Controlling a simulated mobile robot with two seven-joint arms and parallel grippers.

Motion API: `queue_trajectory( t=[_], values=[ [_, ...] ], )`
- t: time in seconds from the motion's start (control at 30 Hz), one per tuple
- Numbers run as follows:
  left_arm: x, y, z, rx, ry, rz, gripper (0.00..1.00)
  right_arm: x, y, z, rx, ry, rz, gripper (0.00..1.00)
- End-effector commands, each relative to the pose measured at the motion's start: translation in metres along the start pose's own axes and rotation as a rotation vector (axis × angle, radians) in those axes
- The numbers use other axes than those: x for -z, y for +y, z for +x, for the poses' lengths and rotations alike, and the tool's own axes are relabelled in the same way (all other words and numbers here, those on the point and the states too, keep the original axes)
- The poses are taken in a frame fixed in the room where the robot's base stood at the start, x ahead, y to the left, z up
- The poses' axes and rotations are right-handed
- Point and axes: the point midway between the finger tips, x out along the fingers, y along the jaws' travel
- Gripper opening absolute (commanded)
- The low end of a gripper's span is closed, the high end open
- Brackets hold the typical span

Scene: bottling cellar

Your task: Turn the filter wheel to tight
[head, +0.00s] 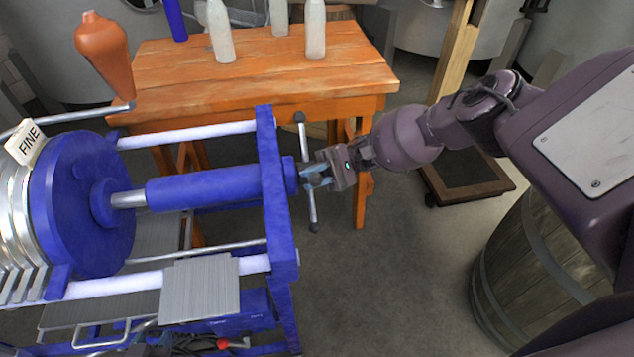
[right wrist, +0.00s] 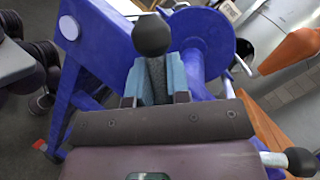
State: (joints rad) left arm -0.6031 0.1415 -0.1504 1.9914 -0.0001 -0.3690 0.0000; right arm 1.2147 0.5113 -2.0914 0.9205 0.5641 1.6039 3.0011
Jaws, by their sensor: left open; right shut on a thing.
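The filter wheel is a hub with grey bars ending in black knobs, at the right end of the blue press screw (head: 205,186). One bar (head: 303,140) points up and another (head: 312,208) points down in the head view. My right gripper (head: 318,174) is at the hub, its blue fingers shut on a wheel bar. In the right wrist view the held bar (right wrist: 156,82) stands between the fingers with its black knob (right wrist: 152,36) beyond them.
The blue press frame (head: 268,150) and a grey ribbed block (head: 200,290) lie left of the wheel. A wooden table (head: 260,60) with bottles stands behind. A barrel (head: 535,255) stands at the right. The floor between wheel and barrel is clear. A "FINE" tag (head: 27,143) hangs at left.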

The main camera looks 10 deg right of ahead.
Motion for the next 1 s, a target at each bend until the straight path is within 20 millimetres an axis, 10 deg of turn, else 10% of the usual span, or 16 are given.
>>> queue_trajectory(
  t=[0.77,0.8,1.0],
  values=[
    [-0.0054,0.0003,0.0045,-0.001,-0.001,0.002,0.44,0.001,-0.0061,0.0021,0.023,-0.011,0.051,0.0],
    [-0.005,0.0004,0.0048,-0.001,0.0,0.002,0.44,0.001,-0.0061,0.0021,0.023,-0.011,0.051,0.18],
    [-0.0043,0.0003,0.0052,-0.001,0.001,0.002,0.44,0.001,-0.0059,0.002,0.023,-0.011,0.051,0.42]
  ],
)
